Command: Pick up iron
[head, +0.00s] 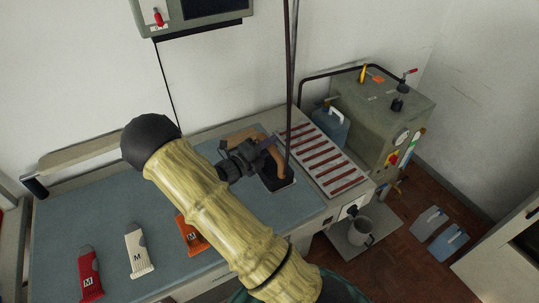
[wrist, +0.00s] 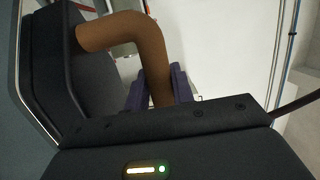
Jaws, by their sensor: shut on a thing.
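The iron (head: 284,182) has a brown handle and a dark base. It is at the right end of the blue-grey table top (head: 95,215) in the head view, beside the striped rest. My gripper (head: 264,147) is at its brown handle and shut on it. In the wrist view the curved brown handle (wrist: 152,58) runs between the purple fingers of my gripper (wrist: 160,88). My arm hides part of the table. I cannot tell whether the iron's base touches the table.
A striped rest (head: 318,160) adjoins the table's right end. A grey-green boiler box (head: 385,115) stands behind it with a blue jug (head: 330,125). Red (head: 90,275), white (head: 138,250) and orange (head: 190,235) pieces lie at the front left. A thin pole (head: 290,80) rises beside the iron.

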